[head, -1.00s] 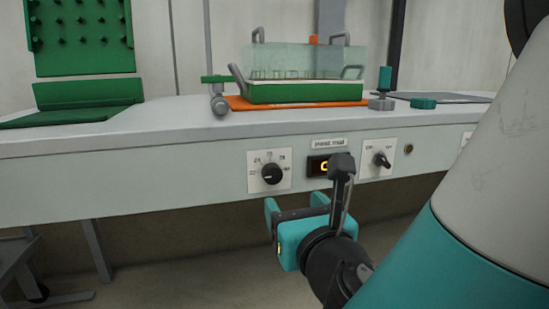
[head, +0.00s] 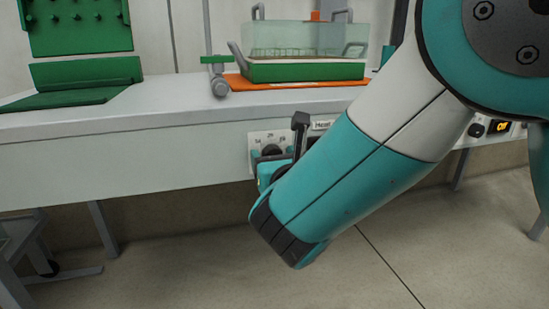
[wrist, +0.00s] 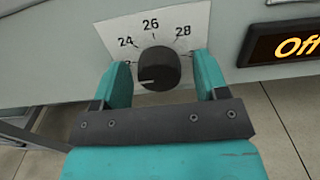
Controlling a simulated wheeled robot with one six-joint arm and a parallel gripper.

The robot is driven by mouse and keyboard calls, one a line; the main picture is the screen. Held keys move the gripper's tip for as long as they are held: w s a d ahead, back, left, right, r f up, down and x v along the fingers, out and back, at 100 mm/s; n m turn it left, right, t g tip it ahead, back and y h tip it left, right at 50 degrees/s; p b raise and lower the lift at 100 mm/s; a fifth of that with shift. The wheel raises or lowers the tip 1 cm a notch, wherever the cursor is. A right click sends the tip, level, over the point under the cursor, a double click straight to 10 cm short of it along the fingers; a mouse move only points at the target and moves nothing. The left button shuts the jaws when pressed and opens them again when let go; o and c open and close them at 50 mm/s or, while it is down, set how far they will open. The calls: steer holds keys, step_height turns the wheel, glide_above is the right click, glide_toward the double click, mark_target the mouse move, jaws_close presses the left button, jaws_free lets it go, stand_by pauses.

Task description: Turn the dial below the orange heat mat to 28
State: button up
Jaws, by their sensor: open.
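The black dial (wrist: 158,70) sits on a white plate marked 24, 26 and 28 (wrist: 190,22) in the wrist view. Its pale pointer line is at the lower left, near a partly hidden mark below 24. My gripper (wrist: 162,82) is open, with one teal finger on each side of the dial; I cannot tell whether they touch it. In the head view, my gripper (head: 275,165) is in front of the dial (head: 270,150), which is partly covered. The orange heat mat (head: 300,85) lies on the bench above, under a green tray with a clear cover (head: 305,40).
An orange "Off" display (wrist: 300,46) is right of the dial. My arm covers the panel right of the dial. The floor below the bench is open.

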steer(key=c, duration=0.9)
